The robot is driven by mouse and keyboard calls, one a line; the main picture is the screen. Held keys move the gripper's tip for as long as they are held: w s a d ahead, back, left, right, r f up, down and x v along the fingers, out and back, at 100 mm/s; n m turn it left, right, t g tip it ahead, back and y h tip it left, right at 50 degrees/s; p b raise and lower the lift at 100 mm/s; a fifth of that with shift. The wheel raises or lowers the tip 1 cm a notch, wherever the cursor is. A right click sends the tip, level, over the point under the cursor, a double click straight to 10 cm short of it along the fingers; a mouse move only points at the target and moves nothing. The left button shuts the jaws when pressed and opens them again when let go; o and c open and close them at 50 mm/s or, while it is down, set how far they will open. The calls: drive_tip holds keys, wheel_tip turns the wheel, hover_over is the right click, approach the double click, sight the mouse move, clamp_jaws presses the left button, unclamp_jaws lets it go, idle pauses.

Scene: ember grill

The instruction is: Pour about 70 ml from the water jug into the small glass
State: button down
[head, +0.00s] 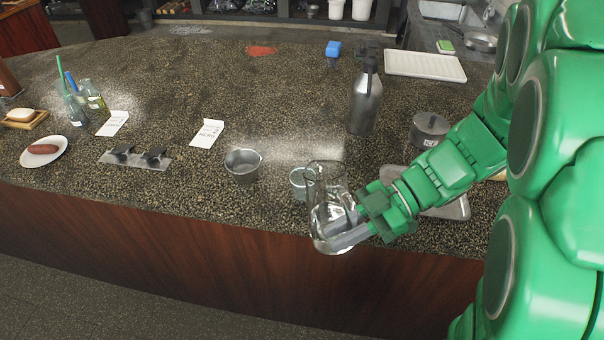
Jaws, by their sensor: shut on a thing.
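The clear water jug (322,192) is in my gripper (352,228), in front of the counter's front edge. It stands close to upright, its mouth up. My gripper is shut on its right side, and its fingers show through the clear wall. The water level inside is hard to make out. The small glass (297,180) stands on the counter just behind and left of the jug. The jug covers its right part, and I cannot tell whether it holds any water.
A metal cup (242,166) stands left of the glass. A grey tray (455,210) lies partly under my arm. Left are folded cards (206,133) and a plate (58,146) with a sausage.

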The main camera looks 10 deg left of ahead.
sight(328, 198)
drive_tip(key=shift+w+a+r+m+g, duration=0.25)
drive_tip(key=shift+w+r+m+g, duration=0.1)
drive_tip(key=shift+r, duration=0.1)
drive_tip(key=shift+w+a+r+m+g+h, duration=0.4)
drive_tip(key=shift+w+r+m+g+h, duration=0.1)
drive_tip(key=shift+w+m, duration=0.1)
drive_tip(key=shift+w+a+r+m+g+h, duration=0.2)
drive_tip(key=shift+w+m+g+h, duration=0.05)
drive_tip(key=shift+m+h, duration=0.1)
drive_tip(key=shift+w+a+r+m+g, duration=0.15)
drive_tip(key=shift+w+m+g, duration=0.25)
drive_tip(key=shift+m, duration=0.3)
drive_tip(key=shift+w+a+r+m+g+h, duration=0.2)
drive_tip(key=shift+a+r+m+g+h, duration=0.15)
drive_tip(key=shift+r, duration=0.2)
drive_tip(key=shift+w+a+r+m+g+p, duration=0.15)
drive_tip(key=shift+w+r+m+g+p, duration=0.2)
drive_tip(key=shift+r, duration=0.2)
drive_tip(key=shift+w+a+r+m+g+p, duration=0.15)
drive_tip(key=shift+w+r+m+g, duration=0.05)
drive_tip(key=shift+r+m, duration=0.25)
drive_tip(key=shift+w+a+r+m+p, duration=0.25)
drive_tip(key=shift+w+a+r+p, duration=0.3)
drive_tip(key=shift+p, duration=0.3)
idle(2.1)
drive_tip(key=shift+d, duration=0.15)
